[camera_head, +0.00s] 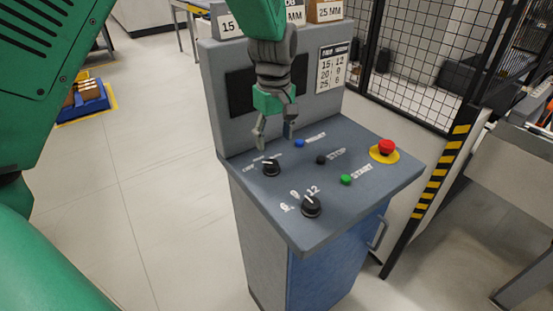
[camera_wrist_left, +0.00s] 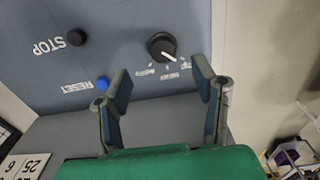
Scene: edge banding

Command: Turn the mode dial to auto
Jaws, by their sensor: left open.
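The black mode dial (camera_head: 271,168) sits on the sloped top of the grey control console, at its left, with small white labels behind it. In the left wrist view the dial (camera_wrist_left: 162,46) has a white pointer mark aimed to the lower right, toward the labels; the lettering is too small to read surely. My left gripper (camera_head: 276,132) hangs from above, just behind and above the dial. Its two fingers are apart with nothing between them; in the left wrist view the fingertips (camera_wrist_left: 163,82) lie either side of the labels, short of the dial. My right gripper is out of view.
A second black dial (camera_head: 311,206) is nearer the front. A blue reset button (camera_head: 299,143), black stop button (camera_head: 321,160), green start button (camera_head: 346,180) and red emergency button (camera_head: 386,147) are to the right. The console's upright back panel (camera_head: 215,100) stands behind the gripper.

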